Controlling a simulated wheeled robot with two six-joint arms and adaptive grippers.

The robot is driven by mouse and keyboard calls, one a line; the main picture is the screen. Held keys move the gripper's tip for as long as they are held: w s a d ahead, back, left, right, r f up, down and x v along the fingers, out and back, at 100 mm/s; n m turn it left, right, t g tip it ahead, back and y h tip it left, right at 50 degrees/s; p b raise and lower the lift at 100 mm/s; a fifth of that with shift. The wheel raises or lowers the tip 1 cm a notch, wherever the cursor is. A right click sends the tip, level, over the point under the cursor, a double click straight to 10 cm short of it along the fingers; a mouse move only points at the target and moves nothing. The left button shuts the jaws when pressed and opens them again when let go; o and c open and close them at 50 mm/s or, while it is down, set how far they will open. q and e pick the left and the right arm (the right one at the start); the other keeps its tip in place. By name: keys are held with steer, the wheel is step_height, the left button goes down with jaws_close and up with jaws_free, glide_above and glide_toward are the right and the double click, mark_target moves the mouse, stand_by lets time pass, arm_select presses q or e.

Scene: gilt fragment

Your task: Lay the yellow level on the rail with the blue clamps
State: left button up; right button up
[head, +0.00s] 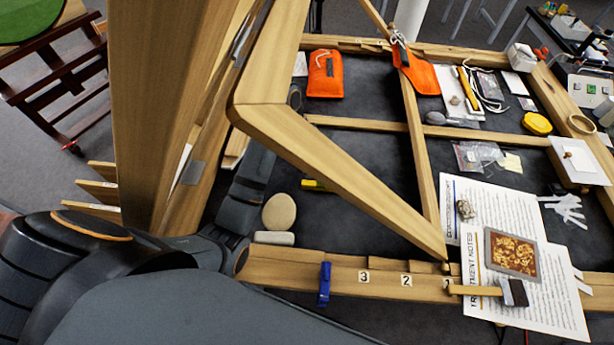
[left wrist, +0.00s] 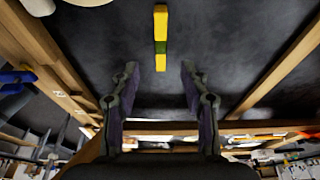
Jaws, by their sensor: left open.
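The yellow level (head: 316,185) lies on the dark surface inside the wooden frame, partly hidden by a slanting beam in the head view. In the left wrist view the level (left wrist: 160,22) shows whole, with a green middle, lying lengthwise ahead of the fingers. My left gripper (left wrist: 160,80) is open and empty, its two fingers either side of the level's line and apart from it. A blue clamp (head: 324,284) sits on the front rail (head: 385,279); blue clamp parts (left wrist: 15,77) also show at the left wrist view's edge. My right gripper is not in view.
A round beige pad (head: 279,211) lies near the front rail. Papers (head: 490,220) and a gilt fragment (head: 514,252) lie at right. Orange pouches (head: 325,74) lie at the back.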

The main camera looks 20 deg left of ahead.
arm_select(q)
steer(key=d, duration=0.2)
steer(key=b, duration=0.4)
glide_above(317, 185)
steer(key=f, duration=0.4)
steer(key=shift+s+a, duration=0.1)
steer(key=shift+a, duration=0.15)
steer(key=shift+d+f+b, duration=0.1)
steer(key=shift+f+b, duration=0.4)
steer(key=shift+b, duration=0.2)
steer(key=x, duration=0.1)
steer(key=p+x, duration=0.1)
steer(key=x, duration=0.3)
steer(key=shift+w+a, duration=0.3)
steer(key=shift+w, duration=0.05)
jaws_close()
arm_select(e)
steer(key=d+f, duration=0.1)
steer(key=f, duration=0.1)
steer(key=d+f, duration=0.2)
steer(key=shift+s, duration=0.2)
